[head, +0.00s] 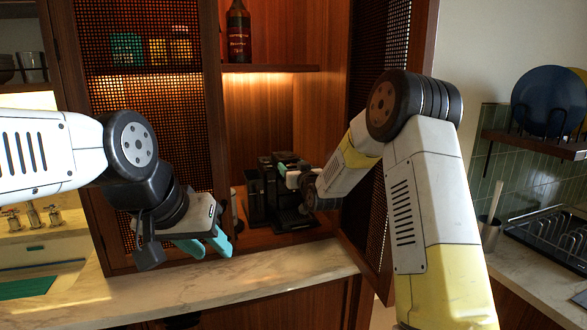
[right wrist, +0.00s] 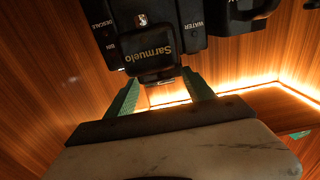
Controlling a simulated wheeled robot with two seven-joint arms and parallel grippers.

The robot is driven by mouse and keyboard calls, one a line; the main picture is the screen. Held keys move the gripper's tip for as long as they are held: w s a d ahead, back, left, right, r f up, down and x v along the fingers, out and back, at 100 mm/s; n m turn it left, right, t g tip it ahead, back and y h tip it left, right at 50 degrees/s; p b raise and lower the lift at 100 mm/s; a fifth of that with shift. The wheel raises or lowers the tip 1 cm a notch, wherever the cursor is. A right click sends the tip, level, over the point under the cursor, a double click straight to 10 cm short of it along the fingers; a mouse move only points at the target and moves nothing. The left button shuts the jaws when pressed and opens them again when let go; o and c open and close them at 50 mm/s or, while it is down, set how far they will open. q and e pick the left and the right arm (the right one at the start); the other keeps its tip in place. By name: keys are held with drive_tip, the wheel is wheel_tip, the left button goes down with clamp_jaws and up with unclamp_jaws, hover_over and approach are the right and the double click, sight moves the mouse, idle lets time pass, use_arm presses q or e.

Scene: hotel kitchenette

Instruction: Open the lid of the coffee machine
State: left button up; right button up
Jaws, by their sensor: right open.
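The black coffee machine (head: 292,218) stands inside the open wooden cabinet. I cannot see a raised lid. My right gripper (head: 285,173) is at the upper part of the machine. In the right wrist view my right gripper (right wrist: 160,78) is open, with its teal fingers apart on either side of the named part's near edge. Whether they touch it I cannot tell. My left gripper (head: 212,246) hangs empty in front of the cabinet, its teal fingers apart.
The open right mesh door (head: 378,130) stands close beside my right arm. The left mesh door (head: 150,110) is behind my left arm. A marble counter (head: 270,273) runs in front. A dark bottle (head: 239,35) stands on the shelf above. A dish rack (head: 550,235) is at right.

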clamp_jaws()
